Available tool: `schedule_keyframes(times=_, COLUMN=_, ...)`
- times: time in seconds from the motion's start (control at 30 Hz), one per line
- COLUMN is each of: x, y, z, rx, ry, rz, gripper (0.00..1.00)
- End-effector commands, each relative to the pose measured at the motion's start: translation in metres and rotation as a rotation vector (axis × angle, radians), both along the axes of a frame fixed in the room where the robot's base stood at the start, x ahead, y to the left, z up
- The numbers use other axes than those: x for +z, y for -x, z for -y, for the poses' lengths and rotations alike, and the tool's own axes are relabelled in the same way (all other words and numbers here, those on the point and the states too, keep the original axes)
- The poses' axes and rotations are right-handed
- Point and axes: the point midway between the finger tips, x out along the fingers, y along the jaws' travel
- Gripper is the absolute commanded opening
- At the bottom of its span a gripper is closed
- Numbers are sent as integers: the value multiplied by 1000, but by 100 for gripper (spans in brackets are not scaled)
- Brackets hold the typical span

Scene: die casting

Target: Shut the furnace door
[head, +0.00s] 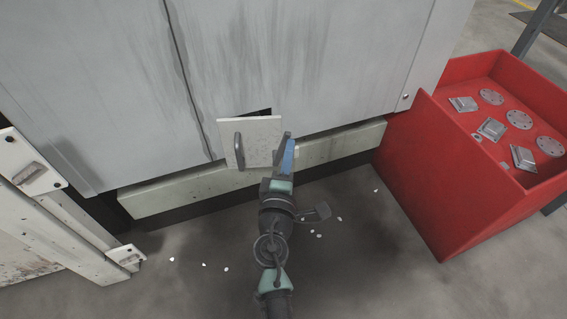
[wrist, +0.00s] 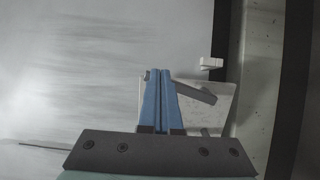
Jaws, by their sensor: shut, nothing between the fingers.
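The furnace door (head: 262,138) is a small pale panel low on the grey furnace front in the head view. It stands ajar, with a dark strip of the opening (head: 258,112) showing above it. Its dark bar handle (head: 239,151) is near its left edge. My gripper (head: 288,145) has blue fingers, shut and empty, at the door's right edge. I cannot tell whether they touch it. In the wrist view, the shut fingers (wrist: 160,73) cover part of the door (wrist: 221,103), with the dark handle (wrist: 197,91) showing to their right.
The grey furnace front (head: 300,55) fills the back, above a pale ledge (head: 335,144). A red bin (head: 435,165) with several metal castings stands at the right. A worn cream frame (head: 45,215) is at the left. Small white bits lie on the otherwise open floor.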

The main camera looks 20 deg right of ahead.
Motion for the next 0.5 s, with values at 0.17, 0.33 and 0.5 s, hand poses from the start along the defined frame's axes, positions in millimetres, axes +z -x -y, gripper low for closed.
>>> schedule_keyframes(times=0.17, x=-1, y=-18, z=16, rx=-2, ry=1, rz=2, gripper=0)
schedule_keyframes(times=0.33, x=-1, y=-31, z=25, rx=0, ry=0, rz=2, gripper=0)
schedule_keyframes(times=0.5, x=-1, y=-40, z=30, rx=-1, ry=1, rz=0, gripper=0)
